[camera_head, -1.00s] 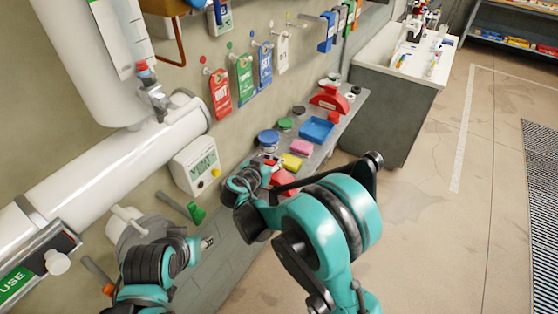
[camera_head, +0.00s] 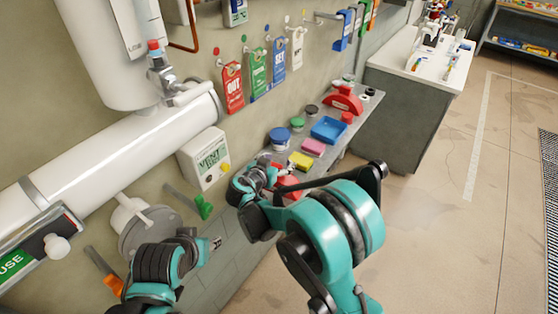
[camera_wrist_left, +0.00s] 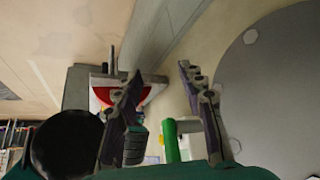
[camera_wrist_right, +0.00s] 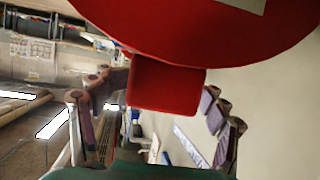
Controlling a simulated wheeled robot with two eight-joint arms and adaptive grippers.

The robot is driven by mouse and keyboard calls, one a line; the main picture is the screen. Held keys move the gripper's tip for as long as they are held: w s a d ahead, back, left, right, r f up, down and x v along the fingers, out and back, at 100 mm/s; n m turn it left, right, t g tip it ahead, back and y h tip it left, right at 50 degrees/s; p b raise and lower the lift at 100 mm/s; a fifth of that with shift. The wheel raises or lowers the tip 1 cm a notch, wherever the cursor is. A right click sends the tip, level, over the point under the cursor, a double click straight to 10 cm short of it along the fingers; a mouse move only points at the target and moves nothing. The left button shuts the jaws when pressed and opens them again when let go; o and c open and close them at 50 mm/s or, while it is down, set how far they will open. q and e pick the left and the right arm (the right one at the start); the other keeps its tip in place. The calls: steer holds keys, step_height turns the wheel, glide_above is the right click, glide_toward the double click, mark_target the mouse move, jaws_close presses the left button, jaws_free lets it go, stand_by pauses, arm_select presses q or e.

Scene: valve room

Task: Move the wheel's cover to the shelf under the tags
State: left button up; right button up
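A red round piece with a pale label (camera_wrist_right: 205,25) and a block-shaped red grip (camera_wrist_right: 168,88) fills the top of the right wrist view; I take it as the cover. My right gripper (camera_wrist_right: 168,92) has its fingertips against both sides of that grip. In the head view red parts (camera_head: 290,189) show beside my right gripper (camera_head: 262,178), partly behind my arm. My left gripper (camera_head: 215,243) is open and empty, its fingers apart in the left wrist view (camera_wrist_left: 155,80). The grey shelf (camera_head: 335,154) runs along the wall under hanging tags (camera_head: 256,75).
On the shelf are a red half-round piece (camera_head: 345,100), a blue tray (camera_head: 328,129), pink (camera_head: 313,147) and yellow (camera_head: 301,160) blocks and several small jars. A grey round fitting (camera_head: 150,232) and a white pipe (camera_head: 115,158) are at left. Floor is clear at right.

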step_height(320, 180, up, 10)
steer(key=s+d+f+n+g+y+b, duration=0.1)
steer(key=s+d+f+g+b, duration=0.15)
steer(key=s+d, duration=0.65)
steer(key=s+d+f+n+y+b, duration=0.1)
steer(key=s+d+f, duration=0.1)
steer(key=s, duration=0.5)
steer(key=s+d+f+n+g+y+b, duration=0.1)
steer(key=s+d+f+y+b, duration=0.1)
steer(key=s, duration=0.6)
steer(key=s+d+f+n+g+y+b, duration=0.1)
steer(key=s+d+f, duration=0.3)
steer(key=s, duration=0.4)
steer(key=shift+f+n+y, duration=0.5)
steer(key=shift+f+n, duration=0.1)
steer(key=shift+f, duration=0.25)
